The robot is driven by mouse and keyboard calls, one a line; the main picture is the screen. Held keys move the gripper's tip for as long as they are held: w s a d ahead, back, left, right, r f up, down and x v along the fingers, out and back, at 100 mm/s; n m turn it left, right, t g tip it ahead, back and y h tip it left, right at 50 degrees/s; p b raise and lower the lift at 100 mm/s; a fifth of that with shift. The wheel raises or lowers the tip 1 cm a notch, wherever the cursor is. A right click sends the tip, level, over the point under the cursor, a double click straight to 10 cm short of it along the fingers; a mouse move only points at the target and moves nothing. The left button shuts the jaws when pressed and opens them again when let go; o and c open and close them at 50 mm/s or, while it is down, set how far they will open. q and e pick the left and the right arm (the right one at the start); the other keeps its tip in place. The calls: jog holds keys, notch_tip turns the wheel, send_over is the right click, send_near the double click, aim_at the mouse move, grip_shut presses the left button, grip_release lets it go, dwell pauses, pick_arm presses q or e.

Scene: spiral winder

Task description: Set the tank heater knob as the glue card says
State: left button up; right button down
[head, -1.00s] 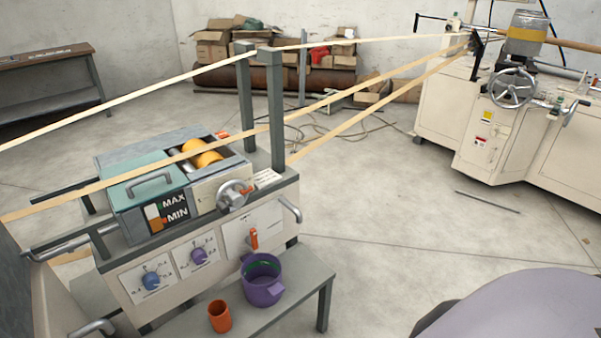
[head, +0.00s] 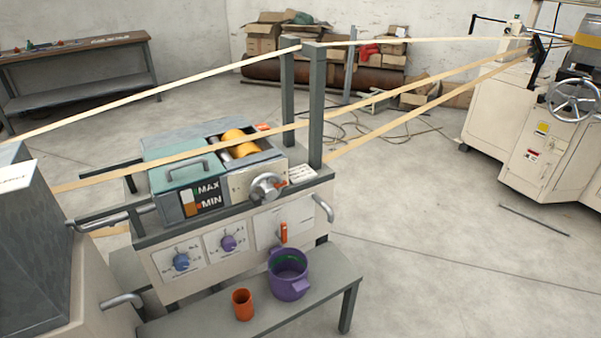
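The glue tank (head: 186,175) stands at the left middle, with a teal lid and a MAX/MIN level mark. Its front panel carries a blue knob (head: 181,262) and a purple knob (head: 228,243), each on a white dial plate. The print around them is too small to read, so I cannot tell which is the heater knob. A white card (head: 300,174) lies on the tank's right top edge, and another white card (head: 14,177) lies on the grey cabinet at the far left. I cannot read which is the glue card. Neither of my grippers is in view.
A purple pot (head: 289,275) and an orange cup (head: 243,304) stand on a low grey bench (head: 330,290) before the tank. Paper strips (head: 400,96) stretch over the tank to the cream winder (head: 545,150).

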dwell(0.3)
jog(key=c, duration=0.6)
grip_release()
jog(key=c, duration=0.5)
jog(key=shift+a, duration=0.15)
